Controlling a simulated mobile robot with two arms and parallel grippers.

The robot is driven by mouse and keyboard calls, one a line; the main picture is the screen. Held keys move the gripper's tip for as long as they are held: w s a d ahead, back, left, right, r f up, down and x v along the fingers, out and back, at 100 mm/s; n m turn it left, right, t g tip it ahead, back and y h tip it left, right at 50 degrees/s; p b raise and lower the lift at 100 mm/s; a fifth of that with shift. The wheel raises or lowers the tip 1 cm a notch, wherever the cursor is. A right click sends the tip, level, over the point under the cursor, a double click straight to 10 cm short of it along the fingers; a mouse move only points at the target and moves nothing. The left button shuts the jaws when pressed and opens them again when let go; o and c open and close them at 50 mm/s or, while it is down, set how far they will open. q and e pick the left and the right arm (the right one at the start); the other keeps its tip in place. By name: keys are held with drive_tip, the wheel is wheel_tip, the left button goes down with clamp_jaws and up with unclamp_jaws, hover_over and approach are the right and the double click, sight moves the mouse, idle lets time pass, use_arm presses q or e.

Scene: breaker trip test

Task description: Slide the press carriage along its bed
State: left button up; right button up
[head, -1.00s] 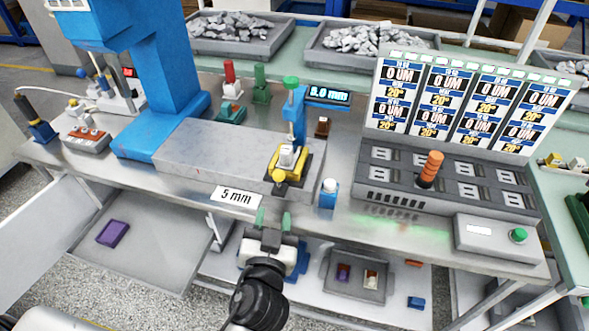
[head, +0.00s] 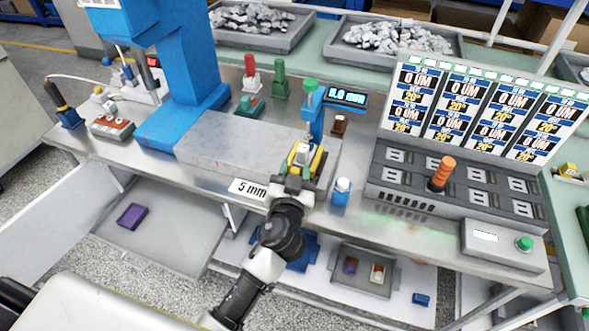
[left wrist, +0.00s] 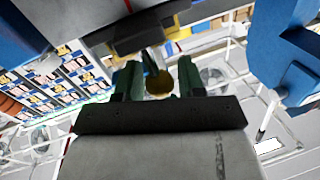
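The press carriage (head: 318,163), yellow and black with a pale block on it, sits at the right end of the grey slab-like bed (head: 225,150), by the small blue press post (head: 313,122). My left gripper (head: 293,184) is at the carriage's front and partly hides it. In the left wrist view, its two green fingers (left wrist: 157,80) stand apart on either side of the carriage's round yellow knob (left wrist: 158,84), with gaps showing. The knob is hidden in the head view. My right gripper is not in view.
A "5 mm" card (head: 248,189) lies at the bench front. A blue-and-white bottle-like piece (head: 341,192) stands right of the carriage. A small display (head: 347,97) is behind. The grey test panel (head: 400,178) with an orange handle (head: 443,172) stands to the right.

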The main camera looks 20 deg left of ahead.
use_arm(q)
drive_tip(key=shift+c, duration=0.3)
clamp_jaws()
drive_tip(key=shift+a, duration=0.1)
drive_tip(key=a+p, duration=0.2)
drive_tip(key=a, duration=1.9)
drive_tip(key=shift+w+a, duration=0.35)
drive_tip(key=shift+o, duration=0.3)
unclamp_jaws()
